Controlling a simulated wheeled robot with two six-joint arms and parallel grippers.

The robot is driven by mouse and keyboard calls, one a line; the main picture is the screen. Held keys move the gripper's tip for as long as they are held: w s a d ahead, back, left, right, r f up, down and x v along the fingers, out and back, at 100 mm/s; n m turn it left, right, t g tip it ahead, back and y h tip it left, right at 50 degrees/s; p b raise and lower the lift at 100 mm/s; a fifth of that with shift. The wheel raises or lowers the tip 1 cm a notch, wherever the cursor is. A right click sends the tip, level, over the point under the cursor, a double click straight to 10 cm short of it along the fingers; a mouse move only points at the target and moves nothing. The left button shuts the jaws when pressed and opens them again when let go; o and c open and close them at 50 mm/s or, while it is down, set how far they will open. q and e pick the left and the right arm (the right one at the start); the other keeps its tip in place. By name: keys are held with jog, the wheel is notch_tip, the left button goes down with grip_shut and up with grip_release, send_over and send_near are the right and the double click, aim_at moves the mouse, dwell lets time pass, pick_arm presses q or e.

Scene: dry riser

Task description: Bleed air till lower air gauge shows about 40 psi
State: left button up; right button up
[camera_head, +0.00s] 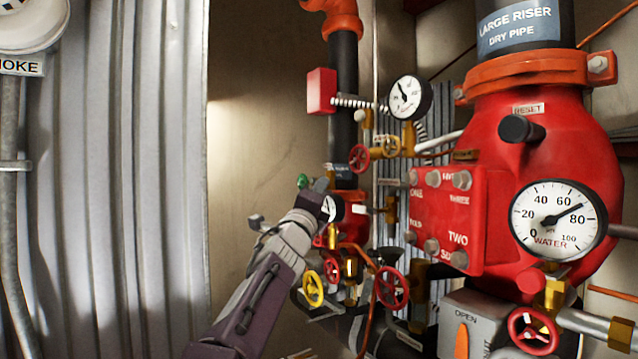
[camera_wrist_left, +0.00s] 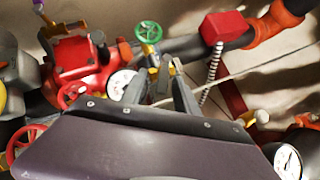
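A small green handwheel (camera_head: 302,181) shows just at the tip of my left gripper (camera_head: 318,188). In the left wrist view the green handwheel (camera_wrist_left: 149,32) sits just beyond my left gripper (camera_wrist_left: 160,72), whose two fingers stand apart with a gap between them. I cannot tell whether they touch the valve. A small white gauge (camera_head: 332,208) is partly hidden behind the gripper; it also shows in the wrist view (camera_wrist_left: 122,84). Its reading is too small to tell. A higher white gauge (camera_head: 408,97) has its needle pointing up and left. My right gripper is not in view.
A large red riser valve (camera_head: 480,225) fills the right, with a water gauge (camera_head: 558,220) reading about 75. Red handwheels (camera_head: 391,287) and a yellow handwheel (camera_head: 313,288) crowd below my left gripper. A corrugated metal wall (camera_head: 120,180) stands at left.

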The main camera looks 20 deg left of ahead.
pick_arm(q)
jog(key=shift+s+d+r, duration=0.1)
jog(key=shift+s+r, duration=0.1)
jog(key=shift+s, duration=0.1)
jog(key=shift+w, duration=0.1)
grip_shut()
jog(key=n+g+p, duration=0.1)
jog(key=p, duration=0.1)
jog(key=r+n+g+y+p, duration=0.1)
jog(key=n+p, duration=0.1)
jog(key=p, duration=0.1)
jog(key=shift+s+d+p, duration=0.15)
jog(key=shift+s+p, duration=0.05)
jog(key=shift+p, duration=0.15)
jog(key=shift+c, duration=0.9)
grip_release()
jog(key=shift+o, duration=0.9)
jog(key=shift+w, duration=0.1)
